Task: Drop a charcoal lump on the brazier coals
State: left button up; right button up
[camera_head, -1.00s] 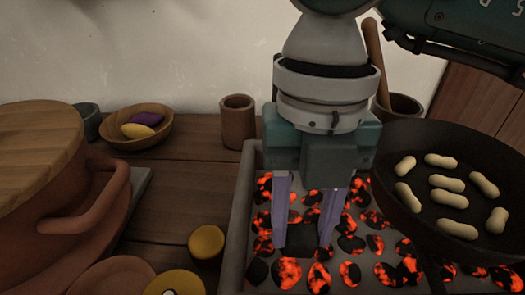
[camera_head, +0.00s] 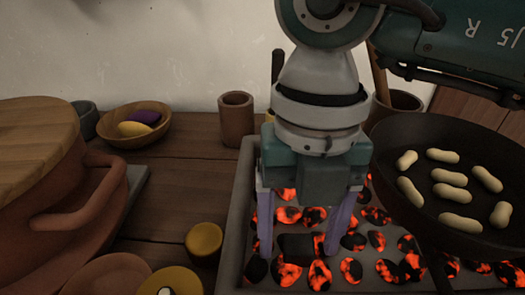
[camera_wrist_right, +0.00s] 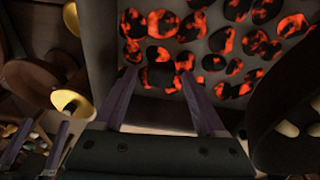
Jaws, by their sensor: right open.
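The brazier (camera_head: 238,215) is a grey tray of glowing orange and black coals (camera_head: 290,272). A dark, blocky charcoal lump (camera_head: 297,243) rests among the coals, with no glow on it; the right wrist view also shows the lump (camera_wrist_right: 160,75). My right gripper (camera_head: 292,250) points down over the brazier. Its fingers stand apart on either side of the lump, with gaps at both sides. My left gripper is not in the head view. Lilac bars resembling its fingers (camera_wrist_right: 40,145) show dimly at lower left in the right wrist view.
A black pan (camera_head: 440,215) with several peanuts overhangs the brazier's right side. Left are a yellow cup (camera_head: 204,238), a large lidded pot (camera_head: 50,205) and a wooden bowl (camera_head: 160,133). A brown cup (camera_head: 236,120) stands behind. Some table between them is bare.

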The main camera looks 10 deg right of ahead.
jog(key=shift+r, duration=0.1)
jog(key=shift+r+p, duration=0.35)
notch_tip(320, 180, up, 12)
jog(key=w+p, duration=0.1)
jog(key=p, duration=0.1)
jog(key=shift+w+d+f, duration=0.2)
jog(key=shift+d, duration=0.05)
